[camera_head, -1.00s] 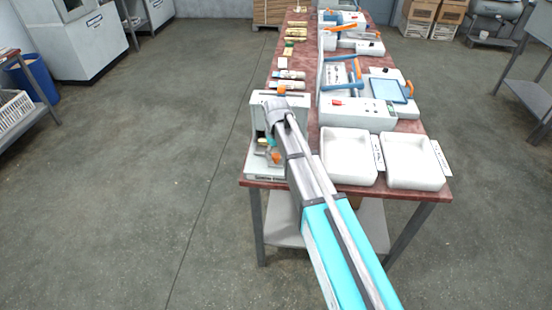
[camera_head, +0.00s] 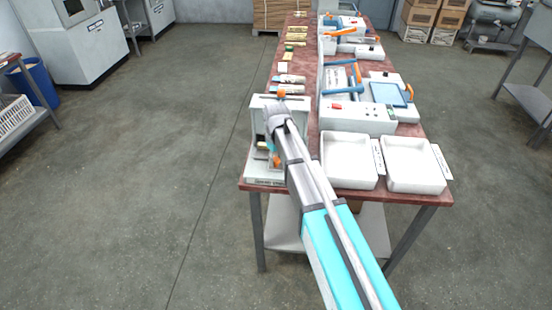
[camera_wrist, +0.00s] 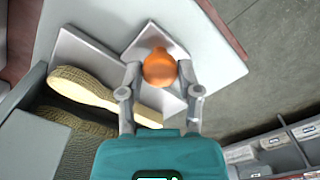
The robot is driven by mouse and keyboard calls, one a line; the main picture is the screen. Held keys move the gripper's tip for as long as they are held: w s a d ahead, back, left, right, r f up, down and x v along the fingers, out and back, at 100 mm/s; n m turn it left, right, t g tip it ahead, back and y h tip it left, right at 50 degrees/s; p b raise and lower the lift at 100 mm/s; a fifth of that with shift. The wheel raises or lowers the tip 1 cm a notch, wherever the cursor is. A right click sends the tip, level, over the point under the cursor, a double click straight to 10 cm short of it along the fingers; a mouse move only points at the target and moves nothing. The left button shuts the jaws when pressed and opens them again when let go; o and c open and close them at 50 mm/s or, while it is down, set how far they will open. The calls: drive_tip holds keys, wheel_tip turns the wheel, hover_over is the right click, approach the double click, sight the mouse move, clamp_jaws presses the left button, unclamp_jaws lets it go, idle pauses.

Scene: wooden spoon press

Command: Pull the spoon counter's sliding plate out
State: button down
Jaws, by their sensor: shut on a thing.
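The spoon counter (camera_head: 256,112) is a pale grey machine at the front left corner of the red-brown table. In the wrist view its sliding plate (camera_wrist: 142,42) is a light grey flat piece with an orange knob (camera_wrist: 159,68). My gripper (camera_wrist: 160,72) is shut on the orange knob, one finger on each side. A wooden spoon (camera_wrist: 85,88) lies beside the plate, partly covered by my left finger. In the head view my arm hides much of the counter, and the orange knob (camera_head: 277,161) shows just left of the arm.
Two white trays (camera_head: 325,172) stand right of the counter at the table's front. Behind them is a white machine (camera_head: 340,120) with blue and orange handles. The floor (camera_head: 150,210) left of the table is clear. A shelf with compartments (camera_wrist: 270,145) shows in the wrist view.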

drive_tip(key=shift+s, duration=2.3)
drive_tip(key=shift+c, duration=1.5)
unclamp_jaws()
drive_tip(key=shift+a, duration=0.1)
drive_tip(key=shift+w, duration=0.25)
